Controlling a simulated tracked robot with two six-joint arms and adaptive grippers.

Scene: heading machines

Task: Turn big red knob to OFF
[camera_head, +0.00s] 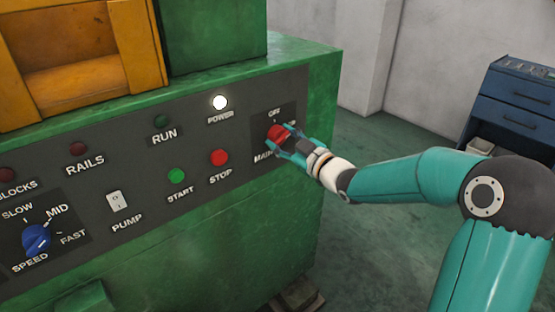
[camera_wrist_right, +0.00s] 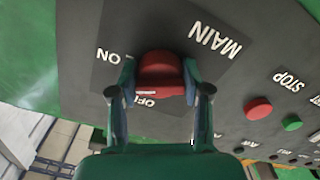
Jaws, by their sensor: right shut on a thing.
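The big red knob (camera_head: 276,132) is on the dark MAIN plate (camera_head: 288,112) at the right end of the machine's control panel. My right gripper (camera_head: 284,143) is shut on it, one finger on each side. In the right wrist view the red knob (camera_wrist_right: 160,72) sits between the two fingers of my right gripper (camera_wrist_right: 160,82). There the ON label is left of the knob, and the OFF label, partly hidden, is just below it. My left gripper is not in view.
A red STOP button (camera_head: 219,157) and a green START button (camera_head: 176,176) are left of the knob. The white POWER lamp (camera_head: 220,102) is lit. A blue SPEED knob (camera_head: 37,238) is at far left. A blue drawer cabinet (camera_head: 518,103) stands at right, with open floor between.

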